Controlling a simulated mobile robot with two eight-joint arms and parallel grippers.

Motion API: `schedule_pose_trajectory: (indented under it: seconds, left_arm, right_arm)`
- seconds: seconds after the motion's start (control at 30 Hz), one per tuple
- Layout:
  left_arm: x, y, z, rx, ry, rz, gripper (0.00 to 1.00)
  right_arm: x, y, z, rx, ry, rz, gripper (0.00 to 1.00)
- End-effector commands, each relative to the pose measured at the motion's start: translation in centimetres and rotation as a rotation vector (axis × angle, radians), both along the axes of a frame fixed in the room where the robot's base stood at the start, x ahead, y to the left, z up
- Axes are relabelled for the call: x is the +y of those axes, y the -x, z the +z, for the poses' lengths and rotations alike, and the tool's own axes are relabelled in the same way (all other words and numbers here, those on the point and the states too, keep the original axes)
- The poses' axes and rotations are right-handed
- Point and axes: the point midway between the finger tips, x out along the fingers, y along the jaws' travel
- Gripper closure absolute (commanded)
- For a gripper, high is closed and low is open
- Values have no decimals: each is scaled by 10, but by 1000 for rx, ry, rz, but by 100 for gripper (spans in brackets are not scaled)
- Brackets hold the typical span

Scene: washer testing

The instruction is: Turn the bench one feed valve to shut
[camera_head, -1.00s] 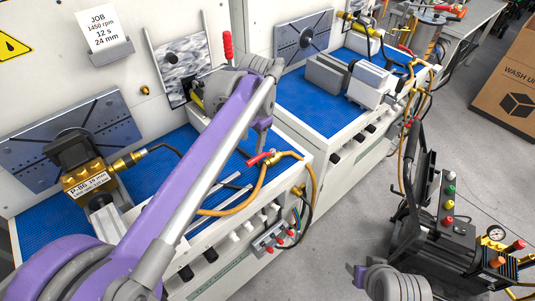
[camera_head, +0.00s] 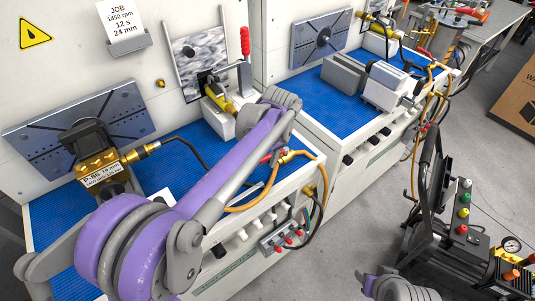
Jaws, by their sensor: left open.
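The bench one feed valve has a red lever (camera_head: 267,157) and a brass body on the front right edge of the near bench, by the orange hose. My purple and grey left arm reaches in from the lower left across this bench. My left gripper (camera_head: 282,137) is open, below the wrist and close above the valve. The forearm and wrist cover most of its fingers and part of the lever. I cannot tell whether the fingers touch the lever. A grey joint of my right arm shows at the bottom edge, but its gripper does not.
A brass pump (camera_head: 100,165) on a dark motor stands at left on the blue mat (camera_head: 170,170). An orange hose (camera_head: 245,207) loops over the bench's front edge. A second bench (camera_head: 320,105) stands behind right. A black trolley (camera_head: 445,235) and open grey floor lie at right.

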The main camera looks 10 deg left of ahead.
Motion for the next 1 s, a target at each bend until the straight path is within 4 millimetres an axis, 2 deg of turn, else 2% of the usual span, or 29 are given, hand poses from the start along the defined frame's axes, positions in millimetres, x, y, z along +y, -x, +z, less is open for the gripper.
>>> schedule_pose_trajectory:
  seconds: [0.23,0.5,0.57,1.0]
  left_arm:
    - [0,0,-1,0,0,0,42]
    - [0,0,0,0,0,0,91]
    - [0,0,0,0,0,0,100]
    - [0,0,0,0,0,0,100]
  right_arm:
    - [0,0,0,0,0,0,50]
    - [0,0,0,0,0,0,50]
    - [0,0,0,0,0,0,50]
    - [0,0,0,0,0,0,50]
